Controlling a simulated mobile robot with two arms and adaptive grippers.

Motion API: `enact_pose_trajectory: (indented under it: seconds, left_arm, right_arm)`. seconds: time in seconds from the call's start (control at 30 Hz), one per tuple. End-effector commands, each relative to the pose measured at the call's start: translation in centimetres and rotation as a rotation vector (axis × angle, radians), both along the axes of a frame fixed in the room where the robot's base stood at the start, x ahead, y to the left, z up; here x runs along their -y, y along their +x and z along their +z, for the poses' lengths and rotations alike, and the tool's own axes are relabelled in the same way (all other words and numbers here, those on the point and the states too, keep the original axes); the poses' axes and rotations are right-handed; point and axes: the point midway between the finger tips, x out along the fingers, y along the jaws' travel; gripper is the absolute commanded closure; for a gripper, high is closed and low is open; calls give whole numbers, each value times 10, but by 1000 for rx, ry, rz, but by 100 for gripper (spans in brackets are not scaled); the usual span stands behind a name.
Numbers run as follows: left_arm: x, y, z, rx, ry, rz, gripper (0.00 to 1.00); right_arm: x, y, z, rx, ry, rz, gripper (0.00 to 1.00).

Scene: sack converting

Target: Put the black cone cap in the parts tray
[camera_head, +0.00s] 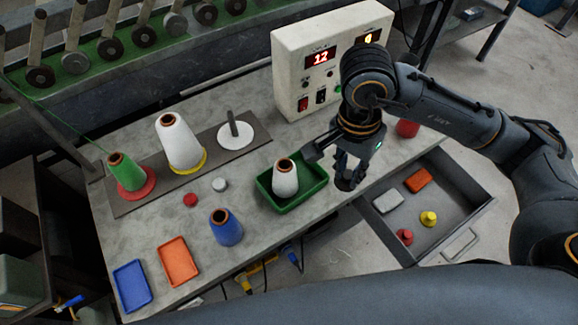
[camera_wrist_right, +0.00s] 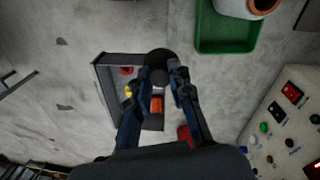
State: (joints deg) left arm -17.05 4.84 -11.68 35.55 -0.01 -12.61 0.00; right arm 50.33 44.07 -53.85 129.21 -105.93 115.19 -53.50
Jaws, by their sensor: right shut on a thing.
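My right gripper (camera_head: 350,180) hangs above the table's front edge, right of the green tray (camera_head: 263,192). In the right wrist view its fingers (camera_wrist_right: 162,85) are closed around a dark round thing, which looks like the black cone cap (camera_wrist_right: 159,57). In the head view the cap cannot be told apart from the dark fingers. The green tray holds a white cone (camera_head: 285,178); the tray also shows in the right wrist view (camera_wrist_right: 222,42). A blue tray (camera_head: 132,285) and an orange tray (camera_head: 178,262) lie empty at the table's left front. My left gripper is not in view.
An open drawer (camera_head: 453,235) below the gripper holds red, yellow, grey and orange parts. A control box (camera_head: 315,75) stands behind. A red cylinder (camera_head: 408,127) is near the arm. A blue cone (camera_head: 226,227) and red and white caps stand left of the green tray.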

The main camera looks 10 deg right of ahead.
Motion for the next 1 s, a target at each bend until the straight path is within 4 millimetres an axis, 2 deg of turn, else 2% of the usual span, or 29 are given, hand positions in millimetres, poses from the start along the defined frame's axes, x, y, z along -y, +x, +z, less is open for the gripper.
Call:
enact_pose_trajectory:
  seconds: [0.17, 0.23, 0.43, 0.73, 0.87, 1.0]
  left_arm:
    - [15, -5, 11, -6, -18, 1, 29]
    - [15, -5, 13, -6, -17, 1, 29]
    - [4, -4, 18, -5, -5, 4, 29]
    - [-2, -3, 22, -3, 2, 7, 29]
    - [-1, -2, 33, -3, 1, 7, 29]
    - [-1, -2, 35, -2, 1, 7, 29]
  right_arm:
    - [-22, 39, -18, -7, 4, -2, 100]
    - [-30, 54, -26, -6, 4, 0, 100]
    - [-42, 82, -63, -5, 2, 0, 100]
    - [-51, 101, -87, -2, 1, 1, 100]
    - [-50, 99, -106, -7, 1, 1, 100]
    - [-50, 101, -117, -1, 1, 2, 100]
